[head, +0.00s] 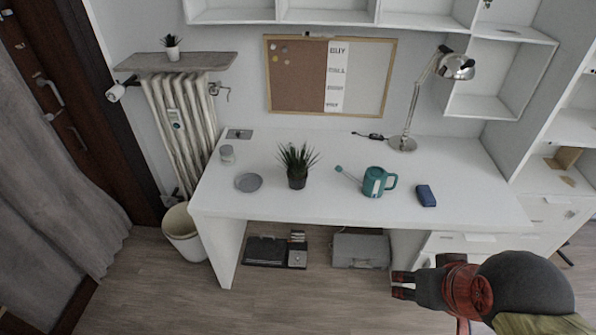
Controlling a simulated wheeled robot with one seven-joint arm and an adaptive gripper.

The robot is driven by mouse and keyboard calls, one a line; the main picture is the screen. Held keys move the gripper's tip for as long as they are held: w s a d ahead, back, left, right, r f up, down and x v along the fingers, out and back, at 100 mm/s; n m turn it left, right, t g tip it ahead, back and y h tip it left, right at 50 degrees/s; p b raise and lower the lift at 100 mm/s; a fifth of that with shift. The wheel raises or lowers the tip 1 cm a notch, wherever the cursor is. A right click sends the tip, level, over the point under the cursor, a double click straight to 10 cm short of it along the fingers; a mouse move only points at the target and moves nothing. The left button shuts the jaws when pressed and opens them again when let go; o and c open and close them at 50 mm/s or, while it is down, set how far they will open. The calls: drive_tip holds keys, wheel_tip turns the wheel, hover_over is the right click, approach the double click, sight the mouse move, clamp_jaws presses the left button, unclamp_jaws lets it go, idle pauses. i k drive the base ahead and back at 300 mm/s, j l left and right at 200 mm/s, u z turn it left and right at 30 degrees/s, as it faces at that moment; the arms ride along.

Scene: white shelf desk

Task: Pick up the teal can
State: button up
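The teal can (374,183) is a small watering can. It stands upright on the white desk (330,205), right of the middle. Its thin spout points to the upper left and its looped handle is on the right. My gripper (399,285) is at the lower right, in front of the desk and apart from the can. Its two dark red fingers point left with a gap between them, and nothing shows in the gap.
A potted plant (297,168) stands left of the can, and a dark blue box (426,195) lies to its right. A lamp (405,142) stands behind. A grey plate (249,182) and a small jar (227,154) are at the left. The desk's front edge lies between gripper and can.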

sight(375, 178)
drive_tip(key=i+j+z, duration=0.25)
drive_tip(key=i+j, duration=0.15)
drive_tip(key=j, duration=0.2)
drive_tip(key=i+j+z, duration=0.15)
drive_tip(key=j, duration=0.2)
drive_tip(key=i+j+z, duration=0.25)
drive_tip(key=i+j, duration=0.15)
drive_tip(key=j, duration=0.35)
